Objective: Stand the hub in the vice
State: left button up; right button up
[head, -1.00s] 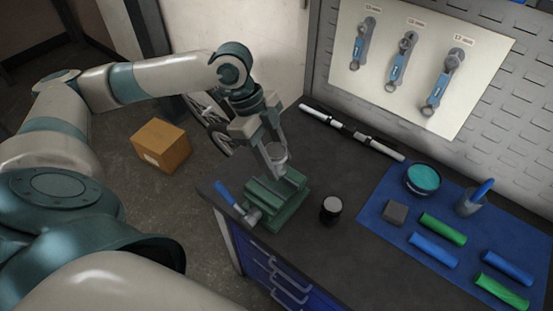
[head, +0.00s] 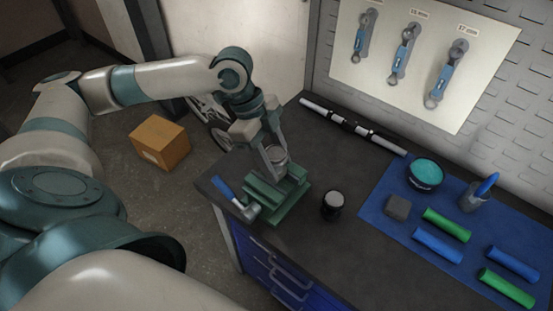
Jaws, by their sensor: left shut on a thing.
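The green vice (head: 278,204) stands on the dark bench top near its left corner, with its blue-handled lever (head: 222,188) on the left. My left gripper (head: 274,163) is directly above the vice, pointing down. It is shut on the silver hub (head: 278,155), which is partly hidden by the fingers. The hub's lower end is at the vice jaws; I cannot tell whether it sits between them or just above. My right gripper is not in view.
A small black jar (head: 332,206) stands just right of the vice. A black and silver axle (head: 352,127) lies along the back.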

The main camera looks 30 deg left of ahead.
pick_arm(q)
jog(key=shift+p, duration=0.6)
dwell(0.6)
jog(key=shift+f, duration=0.6)
dwell(1.0)
jog(key=o, duration=1.3)
jog(key=shift+b+v, duration=1.25)
jog(key=shift+v, duration=7.5)
